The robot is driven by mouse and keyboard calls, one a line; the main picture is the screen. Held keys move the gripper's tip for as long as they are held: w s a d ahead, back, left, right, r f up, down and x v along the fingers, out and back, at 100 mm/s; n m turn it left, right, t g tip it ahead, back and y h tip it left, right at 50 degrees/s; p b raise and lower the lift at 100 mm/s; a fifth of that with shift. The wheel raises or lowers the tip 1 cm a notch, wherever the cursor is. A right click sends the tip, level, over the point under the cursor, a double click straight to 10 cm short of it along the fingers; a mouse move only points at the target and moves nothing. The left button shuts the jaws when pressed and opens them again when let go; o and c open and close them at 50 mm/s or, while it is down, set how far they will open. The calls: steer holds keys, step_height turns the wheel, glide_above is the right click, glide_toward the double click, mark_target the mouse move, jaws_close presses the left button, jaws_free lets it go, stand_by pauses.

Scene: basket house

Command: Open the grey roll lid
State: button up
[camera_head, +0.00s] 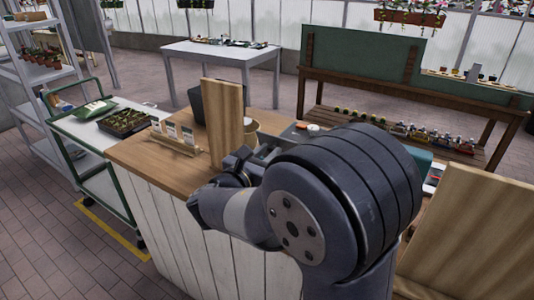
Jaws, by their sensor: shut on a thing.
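My arm covers the middle of the view, and its wrist end reaches toward the counter beside an upright wooden panel (225,125). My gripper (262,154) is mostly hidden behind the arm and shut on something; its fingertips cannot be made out. The grey roll lid is largely or wholly hidden by my arm, so how far open it is cannot be told. A second wooden panel (470,230) stands at the right, with the arm between the two panels.
The counter (150,155) holds seed packets in a wooden rack (174,138) and a beige pot (251,127). A green-framed cart (75,130) with a seedling tray stands at the left. A white table (220,52) and a long wooden bench (400,95) stand behind. Brick floor at the lower left is clear.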

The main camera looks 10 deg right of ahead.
jaws_close()
steer(key=p, duration=0.1)
steer(key=r+p, duration=0.1)
steer(key=p, duration=0.1)
steer(key=shift+w+d+r+g+y, duration=0.2)
steer(key=shift+w+d+g+y, duration=0.05)
steer(key=shift+g+y, duration=0.15)
steer(key=p, duration=0.3)
steer(key=shift+w+d+r+g+y, duration=0.3)
steer(key=shift+w+d+g+y, duration=0.05)
steer(key=shift+d+g+y, duration=0.05)
steer(key=shift+w+d+f+p, duration=0.1)
steer(key=shift+w+d+p, duration=0.1)
steer(key=shift+p, duration=0.35)
steer(key=shift+a, duration=0.1)
steer(key=o, duration=0.8)
jaws_free()
